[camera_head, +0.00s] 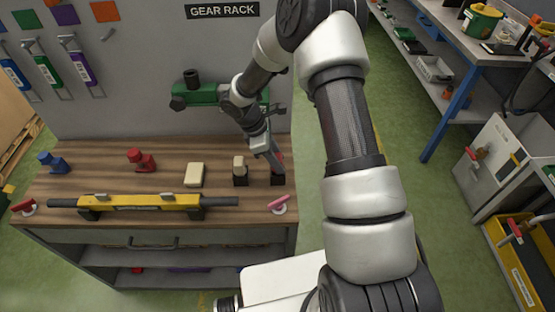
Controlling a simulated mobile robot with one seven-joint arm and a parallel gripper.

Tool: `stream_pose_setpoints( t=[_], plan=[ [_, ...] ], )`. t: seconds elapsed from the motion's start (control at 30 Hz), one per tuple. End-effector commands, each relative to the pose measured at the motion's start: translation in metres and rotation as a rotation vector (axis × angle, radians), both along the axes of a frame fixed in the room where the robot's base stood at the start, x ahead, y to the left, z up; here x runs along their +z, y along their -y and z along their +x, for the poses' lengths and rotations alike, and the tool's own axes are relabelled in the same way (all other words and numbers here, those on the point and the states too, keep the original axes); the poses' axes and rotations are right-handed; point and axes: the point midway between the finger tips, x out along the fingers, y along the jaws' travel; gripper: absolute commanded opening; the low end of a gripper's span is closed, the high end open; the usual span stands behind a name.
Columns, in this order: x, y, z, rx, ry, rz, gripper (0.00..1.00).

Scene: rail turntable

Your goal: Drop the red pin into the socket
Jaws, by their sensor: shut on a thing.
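My gripper (270,156) points down over the right end of the wooden bench. It is shut on the red pin (280,158), of which only a thin red strip shows beside the jaws. A dark block (278,180), which looks like the socket, stands on the bench right below the jaws. The pin's lower end and the socket's opening are too small and too covered to tell whether they touch.
A dark block with a beige top (240,170) stands close left of the gripper. A beige block (194,175), red piece (141,160) and blue piece (52,162) stand farther left. A yellow rail (140,202) lies along the front. A green fixture (200,95) is behind.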

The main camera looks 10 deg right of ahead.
Motion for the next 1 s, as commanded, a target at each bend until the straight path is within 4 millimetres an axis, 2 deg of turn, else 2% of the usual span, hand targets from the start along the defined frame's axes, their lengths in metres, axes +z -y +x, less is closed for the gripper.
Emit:
stream_pose_setpoints(
  t=[0.37,1.0],
  plan=[
    [0.002,0.000,0.000,0.000,0.000,0.000,0.07],
    [0.030,0.000,0.000,0.000,0.001,-0.001,0.07]
  ],
)
